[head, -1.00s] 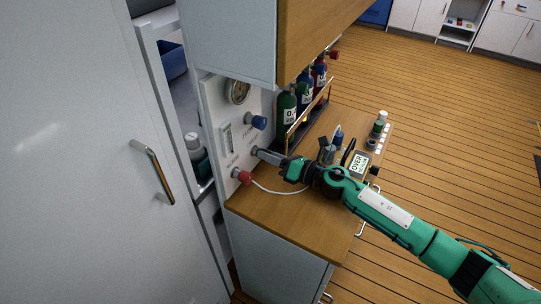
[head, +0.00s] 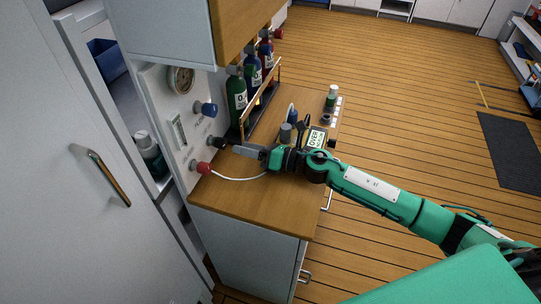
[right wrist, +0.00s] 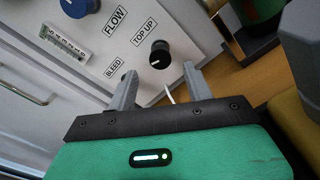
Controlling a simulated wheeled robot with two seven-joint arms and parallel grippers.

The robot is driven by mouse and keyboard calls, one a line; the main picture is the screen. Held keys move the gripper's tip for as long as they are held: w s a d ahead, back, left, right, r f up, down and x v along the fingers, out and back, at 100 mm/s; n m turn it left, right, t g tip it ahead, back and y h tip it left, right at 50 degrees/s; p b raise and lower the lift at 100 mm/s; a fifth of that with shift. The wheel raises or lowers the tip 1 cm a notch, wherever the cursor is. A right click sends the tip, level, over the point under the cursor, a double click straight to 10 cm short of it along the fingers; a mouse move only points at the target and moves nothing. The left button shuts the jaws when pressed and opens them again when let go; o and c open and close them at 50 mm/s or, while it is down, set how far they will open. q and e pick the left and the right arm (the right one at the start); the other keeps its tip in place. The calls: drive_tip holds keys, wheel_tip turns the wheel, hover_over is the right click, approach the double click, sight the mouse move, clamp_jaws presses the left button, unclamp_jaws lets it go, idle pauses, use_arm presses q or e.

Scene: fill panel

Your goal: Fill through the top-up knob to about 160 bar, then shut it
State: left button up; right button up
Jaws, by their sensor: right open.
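The white fill panel (head: 160,112) carries a round pressure gauge (head: 180,80); its needle is too small to read. The black top-up knob (head: 216,142) sits between a blue knob (head: 208,109) above and a red knob (head: 200,168) below. In the right wrist view the black knob (right wrist: 160,55) is beside the "TOP UP" label, with a pale line on its face. My right gripper (head: 236,149) is open and empty, just off the knob. In the wrist view its fingertips (right wrist: 158,70) stand either side of the knob, apart from it. My left gripper is not in view.
Green, blue and red cylinders (head: 237,95) stand behind a rail (head: 262,97) on the wooden counter (head: 235,195). A small display (head: 316,138) and a bottle (head: 331,98) stand further right. A cabinet overhangs the panel.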

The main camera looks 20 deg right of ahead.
drive_tip(key=b+v, duration=0.1)
drive_tip(key=v, duration=0.5)
drive_tip(key=shift+f, duration=0.15)
drive_tip(key=shift+b+v, duration=0.35)
drive_tip(key=shift+v, duration=0.5)
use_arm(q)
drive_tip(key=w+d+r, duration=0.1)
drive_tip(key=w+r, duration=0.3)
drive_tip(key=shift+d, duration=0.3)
